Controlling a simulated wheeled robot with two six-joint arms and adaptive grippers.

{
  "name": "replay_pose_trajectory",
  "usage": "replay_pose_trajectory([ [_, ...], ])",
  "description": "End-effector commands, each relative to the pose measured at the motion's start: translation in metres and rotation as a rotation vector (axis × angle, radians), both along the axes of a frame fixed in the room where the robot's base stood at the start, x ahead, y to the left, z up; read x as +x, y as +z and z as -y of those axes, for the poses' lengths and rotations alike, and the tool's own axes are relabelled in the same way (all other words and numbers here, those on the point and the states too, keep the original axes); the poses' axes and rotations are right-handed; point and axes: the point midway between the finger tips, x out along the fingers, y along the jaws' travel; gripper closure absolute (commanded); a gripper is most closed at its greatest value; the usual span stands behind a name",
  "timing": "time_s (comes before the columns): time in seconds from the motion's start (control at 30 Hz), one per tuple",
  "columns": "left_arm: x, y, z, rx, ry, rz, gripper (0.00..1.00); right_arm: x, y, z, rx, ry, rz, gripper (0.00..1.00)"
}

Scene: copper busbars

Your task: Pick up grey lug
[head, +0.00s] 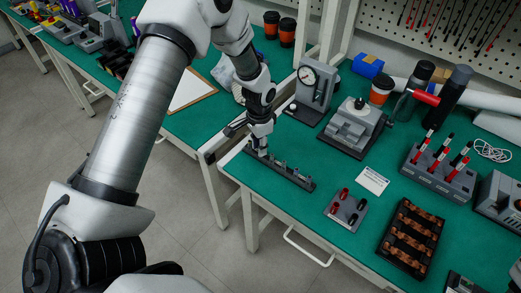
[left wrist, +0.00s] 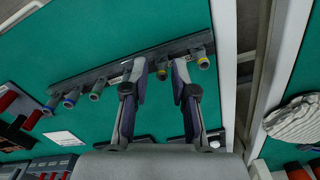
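A dark rack (head: 290,176) holding a row of small grey lugs lies near the left edge of the green table. In the left wrist view the rack (left wrist: 112,72) runs across the picture. Its lugs carry coloured rings: a yellow-ringed lug (left wrist: 203,61) is at the right end and blue-ringed lugs (left wrist: 71,99) are at the left. My left gripper (head: 259,151) is down at the rack's left end. In the wrist view its two fingers (left wrist: 161,73) are apart, with one lug showing in the gap. Contact with that lug cannot be told. My right gripper is out of view.
A gauge press (head: 313,88) and a grey fixture (head: 354,126) stand behind the rack. A small plate with red and black parts (head: 346,209), a white card (head: 372,180) and a busbar tray (head: 410,238) lie to the right. The table edge is close on the left.

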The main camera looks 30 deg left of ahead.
Motion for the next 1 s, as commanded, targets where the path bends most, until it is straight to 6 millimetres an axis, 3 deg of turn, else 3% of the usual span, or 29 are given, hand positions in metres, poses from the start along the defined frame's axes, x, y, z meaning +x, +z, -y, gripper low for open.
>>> replay_pose_trajectory([
  [0.1, 0.0, -0.017, 0.0, 0.001, -0.001, -0.002, 0.74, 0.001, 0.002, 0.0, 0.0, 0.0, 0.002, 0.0],
  [0.33, 0.0, -0.021, 0.0, 0.0, -0.001, 0.001, 0.74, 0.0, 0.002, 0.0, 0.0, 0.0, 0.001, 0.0],
  [0.4, 0.0, -0.021, 0.0, 0.0, -0.001, 0.001, 0.94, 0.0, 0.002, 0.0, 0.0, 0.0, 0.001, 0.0],
  [0.43, 0.0, -0.021, 0.0, 0.0, -0.001, 0.001, 0.96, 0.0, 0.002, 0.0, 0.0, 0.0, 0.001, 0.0],
  [0.8, 0.001, -0.02, 0.0, 0.0, 0.0, 0.002, 0.97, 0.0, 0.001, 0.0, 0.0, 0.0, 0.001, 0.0],
  [1.0, 0.002, -0.006, 0.0, 0.0, 0.0, 0.005, 0.99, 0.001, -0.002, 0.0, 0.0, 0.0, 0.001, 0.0],
])
